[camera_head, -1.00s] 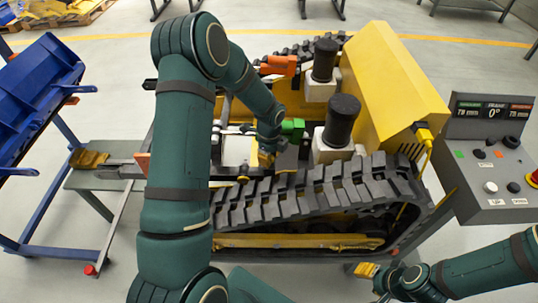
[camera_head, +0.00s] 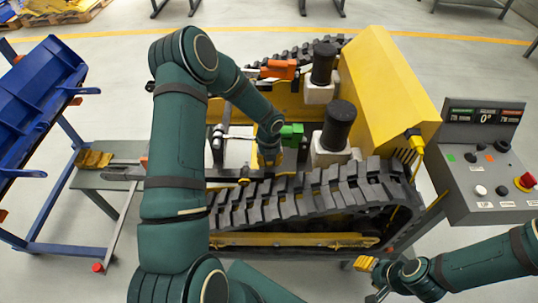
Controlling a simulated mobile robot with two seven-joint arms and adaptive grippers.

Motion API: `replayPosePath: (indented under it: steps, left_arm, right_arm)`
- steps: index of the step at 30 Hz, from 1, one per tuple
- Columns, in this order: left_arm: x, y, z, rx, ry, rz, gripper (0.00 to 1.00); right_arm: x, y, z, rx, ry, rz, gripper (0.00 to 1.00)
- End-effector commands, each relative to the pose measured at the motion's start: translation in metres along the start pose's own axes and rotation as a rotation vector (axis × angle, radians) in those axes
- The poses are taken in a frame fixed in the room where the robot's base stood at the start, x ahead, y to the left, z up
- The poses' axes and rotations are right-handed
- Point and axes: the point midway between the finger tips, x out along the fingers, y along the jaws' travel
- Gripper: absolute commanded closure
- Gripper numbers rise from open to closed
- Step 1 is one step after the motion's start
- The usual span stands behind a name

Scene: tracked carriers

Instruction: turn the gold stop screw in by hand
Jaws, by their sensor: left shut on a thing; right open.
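The tracked carrier (camera_head: 300,241) stands in the middle, with its near rubber track (camera_head: 300,195) toward me. My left gripper (camera_head: 268,160) reaches down into the carrier's frame, beside a green block (camera_head: 292,133) and just beyond the near track. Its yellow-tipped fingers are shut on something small. The gold stop screw is not clearly seen; the fingers and wrist cover that spot. My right gripper (camera_head: 371,280) is open and empty, low in front of the carrier's right end, away from the screw area.
Two black cylinders (camera_head: 338,126) on white bases and a sloping yellow cover (camera_head: 393,90) stand right of my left gripper. An orange block (camera_head: 279,69) sits behind. A grey control panel (camera_head: 484,158) with knobs is at right, a blue bin (camera_head: 38,95) at left.

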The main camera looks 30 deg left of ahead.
Motion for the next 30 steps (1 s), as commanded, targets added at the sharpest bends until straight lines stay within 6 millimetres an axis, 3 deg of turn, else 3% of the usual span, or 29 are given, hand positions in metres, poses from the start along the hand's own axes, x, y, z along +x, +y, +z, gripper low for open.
replayPosePath:
  steps: [5,17,26,30]
  left_arm:
    - [-0.001,0.0,-0.001,0.186,0.004,0.001,0.98]
    - [0.003,0.001,-0.004,0.256,0.011,0.004,0.97]
    - [0.0,0.002,-0.006,0.688,0.016,0.003,0.91]
    - [0.001,0.003,-0.005,0.89,0.016,0.003,0.99]
  right_arm:
    - [-0.013,-0.005,-0.001,0.0,0.0,0.0,0.53]
    - [-0.016,-0.006,-0.002,0.0,0.0,0.0,0.53]
    - [-0.044,-0.017,-0.004,0.0,0.0,0.0,0.53]
    - [-0.053,-0.02,-0.005,0.0,0.0,0.0,0.53]
